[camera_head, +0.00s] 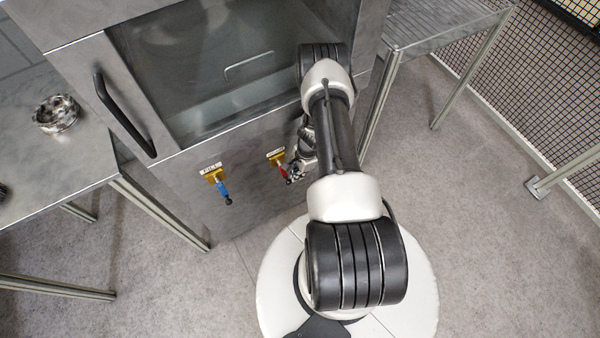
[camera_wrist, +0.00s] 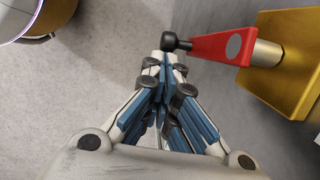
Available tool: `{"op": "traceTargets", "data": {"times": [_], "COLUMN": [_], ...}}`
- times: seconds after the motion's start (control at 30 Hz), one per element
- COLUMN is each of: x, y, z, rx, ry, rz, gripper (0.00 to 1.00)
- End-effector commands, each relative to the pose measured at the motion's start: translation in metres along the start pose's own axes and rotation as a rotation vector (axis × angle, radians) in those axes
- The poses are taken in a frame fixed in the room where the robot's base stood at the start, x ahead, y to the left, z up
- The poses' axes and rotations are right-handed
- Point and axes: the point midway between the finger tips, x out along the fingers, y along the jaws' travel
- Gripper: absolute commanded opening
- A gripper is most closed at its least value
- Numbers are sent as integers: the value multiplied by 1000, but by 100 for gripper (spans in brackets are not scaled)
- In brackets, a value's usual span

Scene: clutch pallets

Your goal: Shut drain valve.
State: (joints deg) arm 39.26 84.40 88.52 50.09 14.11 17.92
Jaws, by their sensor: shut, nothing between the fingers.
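Two valves with brass bodies sit on the metal machine's front panel. One has a blue lever (camera_head: 222,188), pointing down and slightly right. The other has a red lever (camera_head: 284,173), also pointing down and slightly right. My gripper (camera_head: 293,172) is beside the red lever. In the wrist view my gripper (camera_wrist: 166,64) is shut and empty, its tips close to the black knob (camera_wrist: 174,41) on the red lever (camera_wrist: 220,46); I cannot tell if they touch. The brass body (camera_wrist: 288,58) is at right.
The machine has a window and a black door handle (camera_head: 122,118). A metal table (camera_head: 60,165) at left holds a round metal part (camera_head: 57,114). Another table (camera_head: 440,28) stands at upper right, with a mesh fence (camera_head: 545,100) beyond. The floor right of my base is clear.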

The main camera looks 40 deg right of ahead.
Motion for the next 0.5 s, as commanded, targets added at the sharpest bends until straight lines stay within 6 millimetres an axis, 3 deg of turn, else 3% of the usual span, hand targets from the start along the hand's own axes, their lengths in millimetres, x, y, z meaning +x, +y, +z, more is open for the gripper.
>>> {"op": "traceTargets", "data": {"times": [0.5], "x": [15], "y": [2], "z": [11], "rx": [0], "ry": [0], "rz": [2], "gripper": [0]}}
